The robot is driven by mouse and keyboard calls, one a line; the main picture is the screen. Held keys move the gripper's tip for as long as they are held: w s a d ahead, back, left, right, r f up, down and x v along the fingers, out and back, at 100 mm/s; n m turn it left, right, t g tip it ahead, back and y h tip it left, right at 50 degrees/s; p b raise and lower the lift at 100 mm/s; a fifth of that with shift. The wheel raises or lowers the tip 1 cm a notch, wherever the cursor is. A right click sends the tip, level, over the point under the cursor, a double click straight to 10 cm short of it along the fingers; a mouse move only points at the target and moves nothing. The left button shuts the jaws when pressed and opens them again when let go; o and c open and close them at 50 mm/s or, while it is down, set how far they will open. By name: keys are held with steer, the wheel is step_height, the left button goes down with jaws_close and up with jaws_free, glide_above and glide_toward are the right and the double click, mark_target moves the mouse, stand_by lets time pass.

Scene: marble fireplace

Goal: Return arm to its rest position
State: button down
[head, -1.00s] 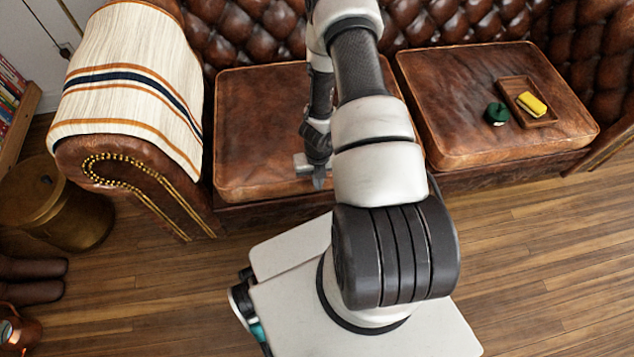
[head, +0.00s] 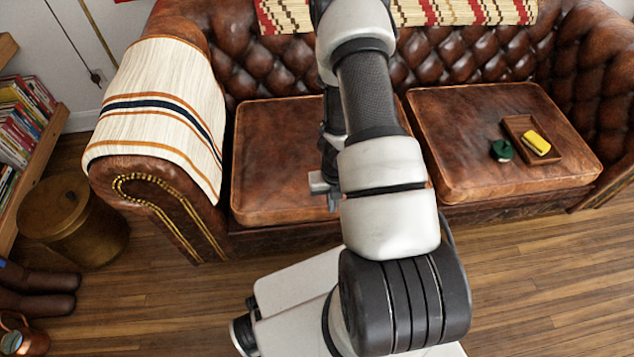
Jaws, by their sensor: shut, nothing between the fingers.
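My gripper (head: 331,201) shows in the head view just left of my own arm, in front of the left seat cushion (head: 272,160). It points down and is shut, with nothing held. My forearm and upper arm hide part of the gripper's surroundings and the middle of the sofa. My arm rises from my base and reaches up toward the sofa back.
A brown leather sofa (head: 485,62) stands ahead. On its right cushion (head: 465,150) lie a small wooden tray (head: 517,127) with a yellow item (head: 536,143) and a dark green object (head: 502,151). A brass drum (head: 75,225) and bookshelf (head: 45,155) stand left. Wood floor is open right.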

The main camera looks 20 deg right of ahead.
steer(key=w+a+r+n+t+y, duration=0.1)
steer(key=w+a+r+n, duration=0.15)
steer(key=r+n, duration=0.55)
steer(key=w+a+r+n+t, duration=0.15)
steer(key=a+r+n, duration=0.25)
steer(key=r, duration=0.8)
steer(key=w+a+r+n+t+y, duration=0.1)
steer(key=w+a+r+n, duration=0.2)
steer(key=r+n, duration=0.5)
steer(key=s+a+r+n, duration=0.2)
steer(key=s+r+n, duration=0.15)
steer(key=r, duration=0.25)
steer(key=s+a+r+n, duration=0.1)
steer(key=s+r+n, duration=0.1)
steer(key=r+n, duration=0.35)
steer(key=s+d+r+n+t+h, duration=0.1)
steer(key=s+r+n+t+h, duration=0.1)
steer(key=s+r+n, duration=0.95)
step_height(320, 180, up, 20)
steer(key=m+p, duration=0.1)
steer(key=p, duration=2)
steer(key=shift+s+d+f, duration=0.2)
steer(key=shift+s, duration=0.2)
